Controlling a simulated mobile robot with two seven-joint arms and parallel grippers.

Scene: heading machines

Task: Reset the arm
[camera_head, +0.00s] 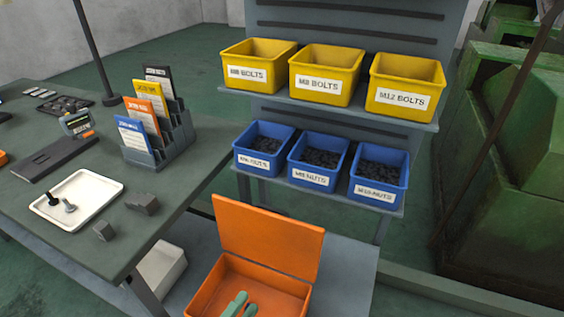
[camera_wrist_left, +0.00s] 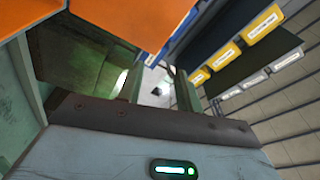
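My left gripper (camera_wrist_left: 154,78) shows in the left wrist view with its two dark greenish fingers apart. A gap with a bright patch shows between them, and I see nothing held. In the head view, two pale green finger-like shapes (camera_head: 240,305) show in the open orange box (camera_head: 220,292) at the bottom edge. I cannot tell whether they are my fingertips or things lying in the box. My left arm is not clearly visible there. My right gripper is in neither view.
A grey workbench (camera_head: 105,165) on the left bears a white tray (camera_head: 88,190) and a folder holder (camera_head: 172,145). A rack in the middle holds yellow bolt bins (camera_head: 325,85) above blue nut bins (camera_head: 318,178). A green machine (camera_head: 515,150) stands at the right. An orange surface (camera_wrist_left: 125,22) is close in the wrist view.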

